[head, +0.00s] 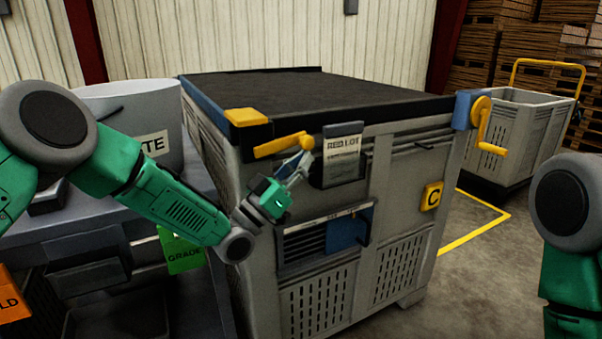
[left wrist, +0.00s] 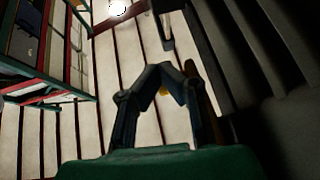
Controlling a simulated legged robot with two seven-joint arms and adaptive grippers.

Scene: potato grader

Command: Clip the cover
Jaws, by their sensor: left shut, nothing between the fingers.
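A dark cover (head: 300,93) lies over the top of a large grey crate (head: 395,210). A yellow lever (head: 279,145) sits on the crate's front just below the cover's near left corner. A yellow block (head: 246,117) is on that corner. My left gripper (head: 304,146) is shut and empty, its tips beside the right end of the lever; I cannot tell whether they touch it. In the left wrist view my left gripper's fingers (left wrist: 165,75) meet at the tips. My right gripper is out of view.
A "RED LOT" card (head: 343,145) hangs just right of my left gripper. A yellow crank (head: 481,118) is at the crate's right corner. A white tub (head: 140,118) stands on a grey bench at left. A wheeled bin (head: 520,125) stands behind right.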

